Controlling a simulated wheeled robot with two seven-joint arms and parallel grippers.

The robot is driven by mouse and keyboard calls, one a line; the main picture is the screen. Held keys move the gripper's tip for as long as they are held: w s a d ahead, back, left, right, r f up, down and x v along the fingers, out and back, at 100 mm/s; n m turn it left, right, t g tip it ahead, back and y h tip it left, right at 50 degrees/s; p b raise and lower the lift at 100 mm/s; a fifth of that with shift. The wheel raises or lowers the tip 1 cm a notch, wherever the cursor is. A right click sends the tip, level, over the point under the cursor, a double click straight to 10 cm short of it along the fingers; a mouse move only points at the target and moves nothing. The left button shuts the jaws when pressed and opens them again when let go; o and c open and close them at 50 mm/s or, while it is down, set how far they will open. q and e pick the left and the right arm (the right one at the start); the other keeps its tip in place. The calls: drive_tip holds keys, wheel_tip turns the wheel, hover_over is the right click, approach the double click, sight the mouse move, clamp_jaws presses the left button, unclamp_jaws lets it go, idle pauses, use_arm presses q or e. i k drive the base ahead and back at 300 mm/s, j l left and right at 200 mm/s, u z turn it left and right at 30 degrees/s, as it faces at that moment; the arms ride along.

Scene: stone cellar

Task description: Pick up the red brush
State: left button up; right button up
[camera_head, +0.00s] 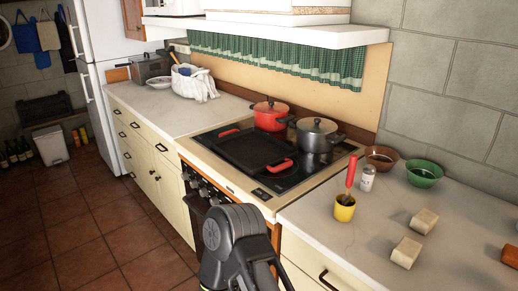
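The red brush (352,172) stands in a small yellow cup (344,212) on the right-hand counter, just right of the stove. Its red handle points up and leans slightly to the right; its lower end is hidden inside the cup. A dark link of one of my arms shows at the bottom centre, in front of the stove and left of the cup, well apart from the brush. I cannot tell which arm it is. No gripper fingertips show in this view.
A small glass jar (367,178) stands right behind the cup, with a brown bowl (381,157) and a green bowl (422,177) beyond. Two pale blocks (406,252) lie to the right. The stove (226,190) holds a red pot (269,117), a grey pot (316,137) and a black griddle.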

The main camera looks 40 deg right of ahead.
sight(354, 158)
drive_tip(key=i, duration=1.8)
drive_tip(key=z, duration=4.35)
